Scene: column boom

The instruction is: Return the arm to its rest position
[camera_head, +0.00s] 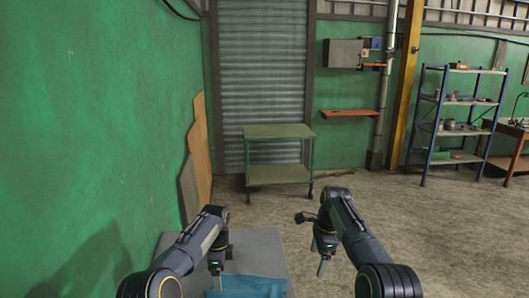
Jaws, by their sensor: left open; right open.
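My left gripper (216,270) hangs at the end of the dark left arm, low in the head view, pointing down over a grey surface beside a blue item. It is open, and nothing shows between its fingers. My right gripper (323,262) points down at the end of the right arm, over bare floor to the right of the grey surface. It is open and shows nothing held. Both arms are bent at the elbow and reach forward. The fingertips are small in the picture.
A grey surface (262,244) with a blue item (250,288) lies below the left gripper. A green wheeled cart (279,132) stands ahead by a roller shutter. A green wall (90,120) is close on the left. Shelves (460,101) stand far right. The floor between is clear.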

